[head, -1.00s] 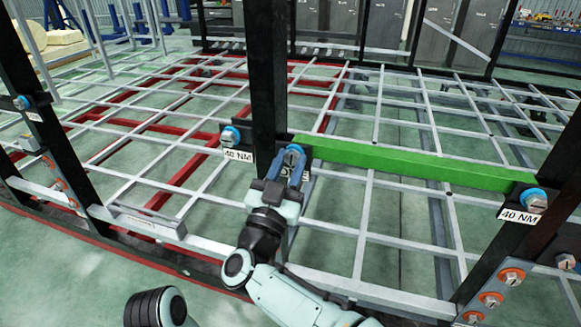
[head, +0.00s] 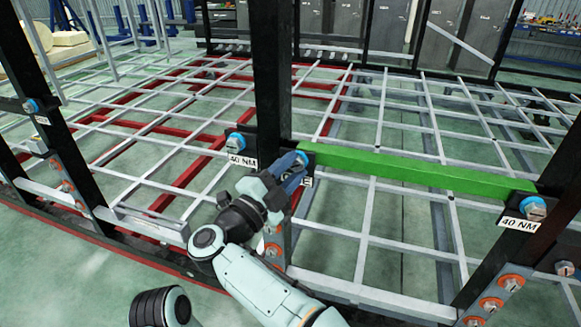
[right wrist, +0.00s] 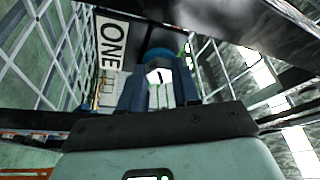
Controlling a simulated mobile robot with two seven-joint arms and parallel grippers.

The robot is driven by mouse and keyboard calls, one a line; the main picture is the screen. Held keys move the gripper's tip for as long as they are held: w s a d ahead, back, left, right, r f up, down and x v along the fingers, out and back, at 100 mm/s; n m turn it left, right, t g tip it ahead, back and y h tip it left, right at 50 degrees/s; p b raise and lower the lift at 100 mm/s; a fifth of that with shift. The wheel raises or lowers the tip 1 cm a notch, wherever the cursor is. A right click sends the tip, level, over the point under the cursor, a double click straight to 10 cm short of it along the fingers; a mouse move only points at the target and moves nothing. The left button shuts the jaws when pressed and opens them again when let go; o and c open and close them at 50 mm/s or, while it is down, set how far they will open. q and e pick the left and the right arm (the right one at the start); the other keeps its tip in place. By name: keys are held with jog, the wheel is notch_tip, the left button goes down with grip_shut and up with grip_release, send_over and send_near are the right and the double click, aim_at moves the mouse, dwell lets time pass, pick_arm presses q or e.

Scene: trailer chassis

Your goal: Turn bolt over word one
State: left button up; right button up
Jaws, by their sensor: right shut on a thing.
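My right gripper (head: 295,165) is at the middle black post, by the left end of the green beam. The right wrist view shows its two dark blue fingers shut around a pale bolt head (right wrist: 158,75), with a blue washer (right wrist: 160,54) behind it. A white label reading ONE (right wrist: 110,42) is beside the bolt there. In the head view the gripper hides the bolt and most of its label; only the edge of the label (head: 307,182) shows. My left gripper is not in view.
The green beam (head: 420,170) runs right from the post. Another blue-washered bolt (head: 236,141) with a 40 NM label is just left of the gripper, and one more (head: 534,208) is at the beam's right end. The black post (head: 273,70) rises behind the gripper.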

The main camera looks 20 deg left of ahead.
jog(key=m+g+p, duration=0.1)
jog(key=m+g, duration=0.1)
jog(key=m, duration=0.3)
jog(key=shift+s+m, duration=0.1)
jog(key=shift+m, duration=0.3)
jog(key=m+g+p, duration=0.1)
jog(key=m, duration=0.2)
jog(key=shift+r+g+y, duration=0.1)
jog(key=shift+g+y, duration=0.2)
jog(key=shift+y, duration=0.1)
jog(key=shift+m+y, duration=0.3)
jog(key=shift+m, duration=0.6)
jog(key=shift+m+g+y, duration=0.3)
jog(key=shift+m+g, duration=0.1)
jog(key=shift+m, duration=0.2)
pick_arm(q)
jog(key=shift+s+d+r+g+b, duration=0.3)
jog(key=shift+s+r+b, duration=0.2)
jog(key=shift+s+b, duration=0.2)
pick_arm(e)
jog(key=m+y, duration=0.2)
jog(key=m, duration=0.1)
jog(key=shift+d+r+g, duration=0.15)
jog(key=shift+g, duration=0.25)
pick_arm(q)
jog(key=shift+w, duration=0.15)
pick_arm(e)
jog(key=shift+m, duration=0.4)
